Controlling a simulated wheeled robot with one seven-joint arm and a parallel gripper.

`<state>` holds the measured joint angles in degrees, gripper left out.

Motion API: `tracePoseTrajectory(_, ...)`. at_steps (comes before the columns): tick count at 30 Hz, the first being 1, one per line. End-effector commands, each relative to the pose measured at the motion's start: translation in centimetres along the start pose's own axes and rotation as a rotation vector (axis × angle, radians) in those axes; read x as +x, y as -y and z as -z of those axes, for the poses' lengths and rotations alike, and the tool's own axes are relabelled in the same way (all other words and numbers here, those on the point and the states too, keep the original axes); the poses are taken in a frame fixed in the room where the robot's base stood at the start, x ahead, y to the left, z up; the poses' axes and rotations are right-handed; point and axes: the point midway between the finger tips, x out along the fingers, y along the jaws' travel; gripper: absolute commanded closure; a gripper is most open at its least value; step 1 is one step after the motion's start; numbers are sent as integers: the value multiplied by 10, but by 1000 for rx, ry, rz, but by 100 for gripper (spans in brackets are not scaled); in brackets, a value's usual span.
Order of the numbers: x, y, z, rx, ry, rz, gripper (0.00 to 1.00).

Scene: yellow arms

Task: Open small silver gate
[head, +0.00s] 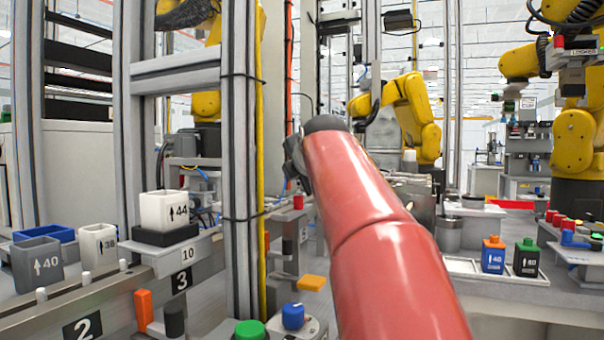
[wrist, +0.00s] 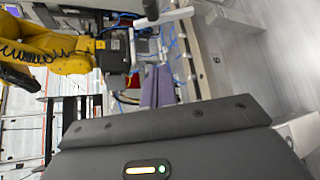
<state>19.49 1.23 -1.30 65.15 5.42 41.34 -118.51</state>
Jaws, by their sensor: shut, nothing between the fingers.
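My red arm reaches up from the bottom of the head view and covers the middle. A dark part of my gripper (head: 295,160) shows just left of the arm's far end; its fingertips are hidden there. In the wrist view the dark gripper housing (wrist: 165,130) fills the bottom, with no object seen held. A pale silver bar (wrist: 168,17) with a dark round piece lies beyond the housing at the top of the wrist view. I cannot tell whether it belongs to the small silver gate. No gate can be made out for sure in the head view.
A silver upright frame (head: 240,160) with a yellow strip stands left of my arm. A bench with numbered cups (head: 164,210) and buttons (head: 250,330) is at lower left. Yellow robot arms (head: 412,110) stand behind.

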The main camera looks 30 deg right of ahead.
Motion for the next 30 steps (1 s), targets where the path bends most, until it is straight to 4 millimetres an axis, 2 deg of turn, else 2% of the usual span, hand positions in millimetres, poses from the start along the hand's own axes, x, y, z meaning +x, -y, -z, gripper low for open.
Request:
tracePoseTrajectory(5, 19, 0, 0, 0, -2, 3, 100)
tracePoseTrajectory(17, 102, -1, 0, 0, -2, 2, 100)
tracePoseTrajectory(22, 82, -1, -22, 2, 4, -1, 100)
tracePoseTrajectory(30, 74, 0, -31, 1, 0, 0, 100)
